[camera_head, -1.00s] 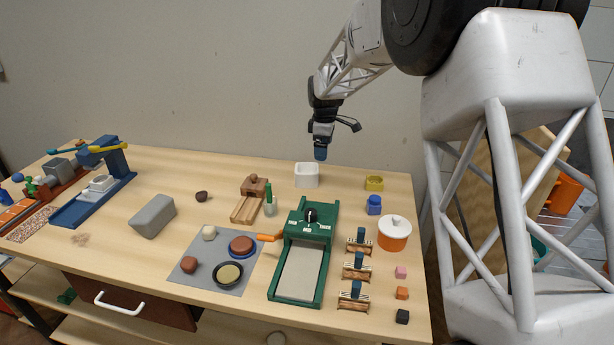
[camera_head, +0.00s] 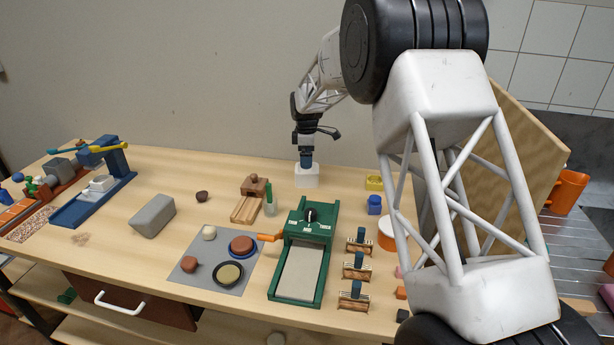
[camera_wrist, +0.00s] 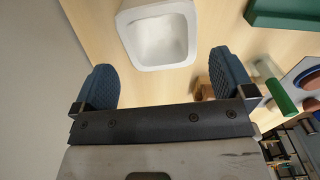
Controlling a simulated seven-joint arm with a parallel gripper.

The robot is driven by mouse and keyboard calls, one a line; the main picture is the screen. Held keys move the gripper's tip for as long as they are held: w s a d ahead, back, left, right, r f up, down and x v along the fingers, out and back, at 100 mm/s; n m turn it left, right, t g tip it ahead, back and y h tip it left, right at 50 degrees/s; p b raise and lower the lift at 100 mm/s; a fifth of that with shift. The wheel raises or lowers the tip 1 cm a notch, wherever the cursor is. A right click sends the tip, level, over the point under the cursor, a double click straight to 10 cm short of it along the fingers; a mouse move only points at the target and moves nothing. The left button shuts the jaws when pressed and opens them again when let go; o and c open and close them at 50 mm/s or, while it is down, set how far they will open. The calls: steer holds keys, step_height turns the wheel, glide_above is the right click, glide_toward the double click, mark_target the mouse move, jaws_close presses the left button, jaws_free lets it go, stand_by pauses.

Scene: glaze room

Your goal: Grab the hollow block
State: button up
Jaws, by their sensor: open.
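A white, square, hollow block (camera_head: 306,180) with rounded corners stands at the back of the table. In the wrist view its hollow inside (camera_wrist: 158,40) is open toward me, and its upper edge is cut off by the frame. My gripper (camera_wrist: 163,80) is open and empty, its two blue ribbed fingers spread wider than the block. In the head view my gripper (camera_head: 306,163) points down at the block and overlaps its back top edge; I cannot tell the exact height gap. A small yellow block (camera_head: 374,183) with a recess in its top stands to the right.
A green slab device (camera_head: 306,240) lies in front. A blue jar (camera_head: 374,205) is at right.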

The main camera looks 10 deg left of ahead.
mark_target(307, 172)
steer(key=shift+f, duration=1.05)
steer(key=shift+f, duration=0.1)
steer(key=shift+d+f, duration=0.1)
steer(key=shift+f, duration=2.4)
steer(key=c, duration=0.9)
